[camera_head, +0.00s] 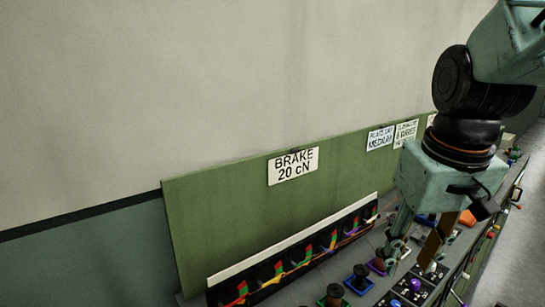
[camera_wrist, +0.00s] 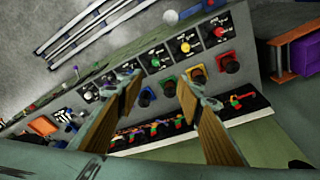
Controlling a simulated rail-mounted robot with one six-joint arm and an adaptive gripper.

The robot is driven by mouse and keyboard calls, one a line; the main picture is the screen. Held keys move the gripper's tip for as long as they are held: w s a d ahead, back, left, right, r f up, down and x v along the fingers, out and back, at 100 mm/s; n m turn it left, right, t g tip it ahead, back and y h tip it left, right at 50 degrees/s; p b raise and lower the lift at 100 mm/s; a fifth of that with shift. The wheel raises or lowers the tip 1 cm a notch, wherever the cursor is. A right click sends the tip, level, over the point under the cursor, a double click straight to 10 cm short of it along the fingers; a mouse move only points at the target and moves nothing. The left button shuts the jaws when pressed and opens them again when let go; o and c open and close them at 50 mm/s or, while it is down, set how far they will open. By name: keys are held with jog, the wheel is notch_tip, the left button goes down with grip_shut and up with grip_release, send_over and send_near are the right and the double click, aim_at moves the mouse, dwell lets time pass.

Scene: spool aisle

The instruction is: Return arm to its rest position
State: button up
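My gripper (camera_head: 408,262) hangs from my arm at the right of the head view, pointing down over the bench with knobs and spools. In the wrist view my gripper (camera_wrist: 158,82) shows two brown, wood-like fingers spread well apart. Nothing is held between them; the bench panel shows through the gap. How high the fingertips are above the bench I cannot tell.
A green backboard (camera_head: 225,215) carries a "BRAKE 20 cN" sign (camera_head: 293,166) and further signs. A dark rack with coloured threads (camera_head: 300,256) runs along its foot. Spools on coloured bases, such as a blue one (camera_head: 359,280), stand below my gripper. The wall above is bare.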

jog(key=s+a+r, duration=0.2)
jog(key=s, duration=0.6)
jog(key=s+a+r+t, duration=0.1)
jog(key=s+a+r, duration=0.1)
jog(key=s, duration=0.6)
jog(key=shift+s+a+t, duration=0.3)
jog(key=shift+s+a, duration=0.05)
jog(key=shift+s, duration=0.05)
